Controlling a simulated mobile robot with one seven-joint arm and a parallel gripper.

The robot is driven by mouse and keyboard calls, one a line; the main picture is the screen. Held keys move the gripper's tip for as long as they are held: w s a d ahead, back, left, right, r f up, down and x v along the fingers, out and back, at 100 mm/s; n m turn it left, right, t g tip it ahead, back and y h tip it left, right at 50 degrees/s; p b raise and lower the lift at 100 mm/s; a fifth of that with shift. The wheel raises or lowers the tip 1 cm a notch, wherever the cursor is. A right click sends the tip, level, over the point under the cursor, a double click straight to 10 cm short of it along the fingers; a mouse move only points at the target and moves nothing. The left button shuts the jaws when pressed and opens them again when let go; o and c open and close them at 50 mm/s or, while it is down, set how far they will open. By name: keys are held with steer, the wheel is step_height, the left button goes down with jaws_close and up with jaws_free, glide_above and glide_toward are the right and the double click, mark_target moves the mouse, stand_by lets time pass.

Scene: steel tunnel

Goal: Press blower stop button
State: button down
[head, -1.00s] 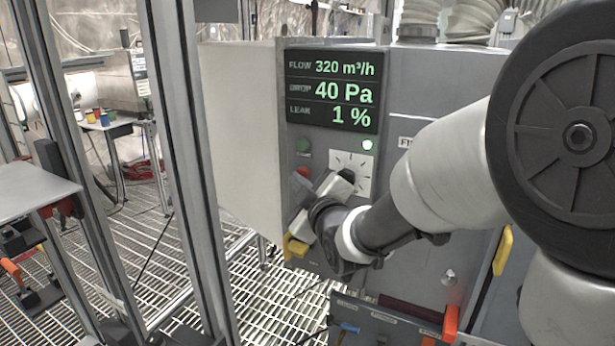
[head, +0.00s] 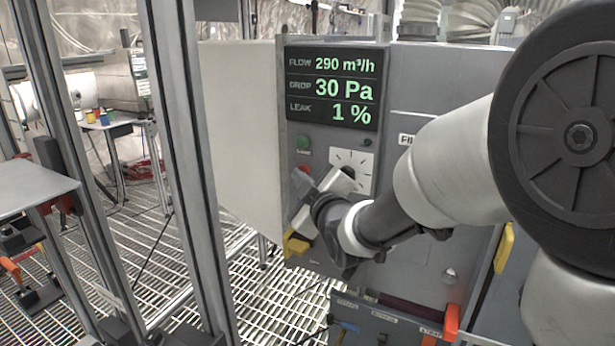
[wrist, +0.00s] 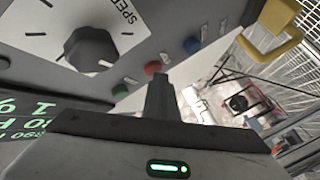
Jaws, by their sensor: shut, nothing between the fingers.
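The control panel carries a red button, seen in the wrist view (wrist: 153,68) and in the head view (head: 304,169), partly hidden there by my gripper. A green button (head: 303,143) sits above it in the head view; it also shows in the wrist view (wrist: 121,91). My gripper (wrist: 160,76) is shut and empty, its fingertips right at the red button; the wrist view seems to show them touching it. The display (head: 332,89) reads flow 290 m³/h, drop 30 Pa, leak 1 %. The small round lamp (head: 367,143) below it is dark.
A speed dial with a dark knob (wrist: 92,50) is beside the buttons. A blue button (wrist: 192,44) lies past the red one. A yellow handle (wrist: 270,35) stands out near the panel edge. Metal posts (head: 182,150) and grated floor are at the left.

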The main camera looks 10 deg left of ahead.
stand_by(0.4)
steer(key=shift+s+b, duration=0.25)
steer(key=shift+b, duration=0.25)
steer(key=s+a, duration=0.2)
steer(key=s, duration=0.3)
steer(key=shift+s, duration=0.35)
stand_by(0.4)
